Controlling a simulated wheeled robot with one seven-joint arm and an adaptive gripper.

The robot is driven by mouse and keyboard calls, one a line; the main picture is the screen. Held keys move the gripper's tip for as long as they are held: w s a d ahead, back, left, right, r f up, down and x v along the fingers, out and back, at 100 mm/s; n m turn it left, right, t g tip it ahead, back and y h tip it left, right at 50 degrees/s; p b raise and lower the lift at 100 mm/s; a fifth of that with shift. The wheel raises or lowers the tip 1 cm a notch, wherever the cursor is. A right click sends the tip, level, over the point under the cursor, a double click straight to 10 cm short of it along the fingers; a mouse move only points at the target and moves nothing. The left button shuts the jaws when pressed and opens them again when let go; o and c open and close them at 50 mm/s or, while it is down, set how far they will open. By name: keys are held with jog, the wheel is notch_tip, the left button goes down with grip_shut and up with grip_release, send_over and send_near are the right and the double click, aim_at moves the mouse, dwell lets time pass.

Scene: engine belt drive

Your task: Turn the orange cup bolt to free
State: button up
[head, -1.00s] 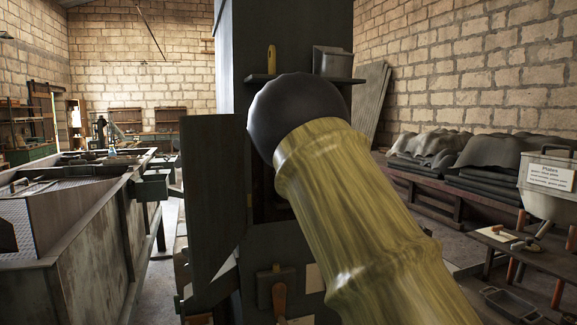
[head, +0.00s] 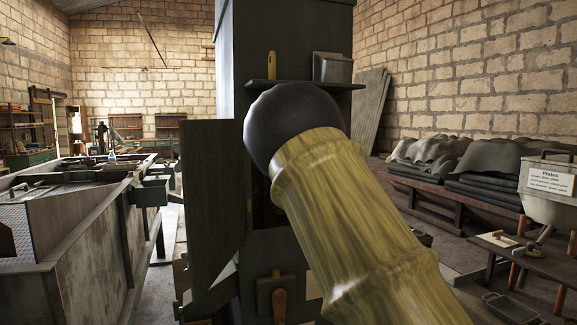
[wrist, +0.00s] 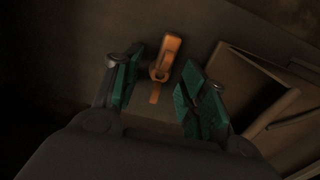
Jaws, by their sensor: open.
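The orange cup bolt (wrist: 166,58) shows in the wrist view as an orange handle with a narrow orange strip below it. It stands between and slightly beyond the fingertips of my gripper (wrist: 154,80). My gripper is open, with green pads on both sides, and I see no contact with the orange part. In the head view an orange handle (head: 279,305) hangs on a dark plate low on the grey cabinet; it looks like the same part. My arm covers much of the cabinet there, and my gripper is hidden in that view.
The tall grey cabinet (head: 285,45) has a small shelf (head: 290,86) and an open door panel (head: 208,210) on its left. A large metal tank (head: 95,240) stands at the left. In the wrist view, a brownish box (wrist: 250,95) lies close to the right finger.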

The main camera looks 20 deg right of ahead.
jog(key=shift+s, duration=0.1)
jog(key=s, duration=0.7)
jog(key=shift+s+d, duration=0.15)
jog(key=shift+f, duration=0.1)
dwell(0.4)
